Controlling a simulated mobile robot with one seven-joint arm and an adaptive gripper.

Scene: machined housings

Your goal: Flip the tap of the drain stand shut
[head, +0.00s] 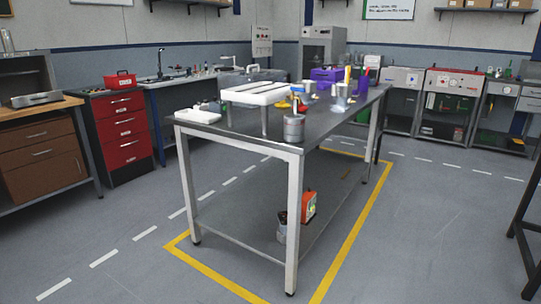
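A white raised rack (255,93) with slots in its top stands on thin legs on the metal workbench (230,126). It looks like the drain stand, but I cannot be sure from here. I cannot clearly make out its tap or whether the tap is open or shut. A grey metal can (293,128) stands at the bench's right edge, beside the rack, with small yellow and dark items behind it. My gripper is not in view.
The bench also holds a white tray (198,116), a purple bin (327,75) and cups. Its lower shelf (255,232) holds an orange item (309,206). Yellow floor lines surround it. Open floor lies in front and right. A red drawer cabinet (120,131) stands left.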

